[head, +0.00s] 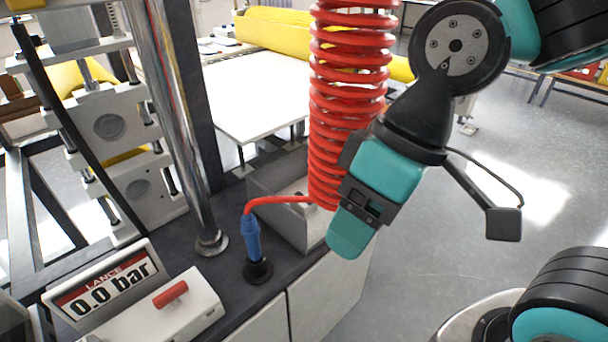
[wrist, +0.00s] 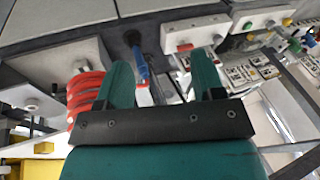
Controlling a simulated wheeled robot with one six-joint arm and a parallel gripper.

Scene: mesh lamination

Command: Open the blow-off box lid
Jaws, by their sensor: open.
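A grey box (head: 268,207) stands on the dark counter in the head view, partly hidden behind the red coiled hose.
The red coil (head: 340,95) hangs close to my gripper. A blue lance (head: 251,238) stands upright in a black holder, joined to the hose. A white box with a red handle (head: 171,293) and a display reading 0.0 bar (head: 105,287) sit left. Open floor lies right.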

